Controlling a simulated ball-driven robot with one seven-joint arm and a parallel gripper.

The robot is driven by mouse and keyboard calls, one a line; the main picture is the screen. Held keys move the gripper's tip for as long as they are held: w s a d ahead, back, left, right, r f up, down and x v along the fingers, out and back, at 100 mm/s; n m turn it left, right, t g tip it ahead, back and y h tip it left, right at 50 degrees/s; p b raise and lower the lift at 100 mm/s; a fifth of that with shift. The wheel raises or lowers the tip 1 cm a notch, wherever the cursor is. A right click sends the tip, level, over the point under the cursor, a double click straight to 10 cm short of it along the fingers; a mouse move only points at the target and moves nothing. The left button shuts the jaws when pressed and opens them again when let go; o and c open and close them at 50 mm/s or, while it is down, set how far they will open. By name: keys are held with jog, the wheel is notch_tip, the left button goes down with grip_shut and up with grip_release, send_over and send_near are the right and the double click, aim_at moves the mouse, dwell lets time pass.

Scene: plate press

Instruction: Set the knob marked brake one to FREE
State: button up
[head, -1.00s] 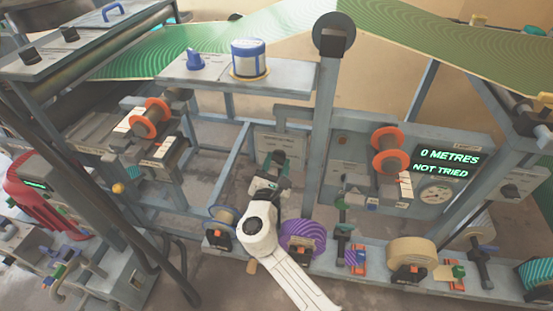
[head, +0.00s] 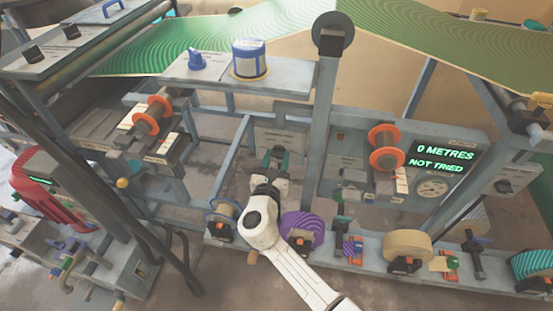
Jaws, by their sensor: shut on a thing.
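My gripper (head: 275,165) reaches up to a small grey panel (head: 268,134) under the frame, left of the tall post. Its green-tipped fingers are shut on a dark knob (head: 275,154) at the panel's lower front. My white wrist hides part of the area below. The lettering on the panel is too small to read, so I cannot tell from it whether this is brake one or which mark the knob points to.
An orange-flanged spool (head: 151,117) is at the left and another (head: 386,148) at the right, beside a display reading "0 METRES NOT TRIED" (head: 444,158). A purple roll (head: 302,228) and a tan roll (head: 407,244) stand close right of my arm on the lower rail.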

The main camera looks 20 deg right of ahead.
jog(key=shift+s+f, duration=0.1)
jog(key=shift+f, duration=0.1)
jog(key=o, duration=1.1)
jog(key=shift+r, duration=0.1)
jog(key=shift+c, duration=0.2)
jog(key=shift+a, duration=0.1)
jog(key=v, duration=1)
jog(key=shift+s+a+p, duration=0.15)
jog(key=shift+s+p, duration=0.15)
jog(key=shift+p, duration=0.05)
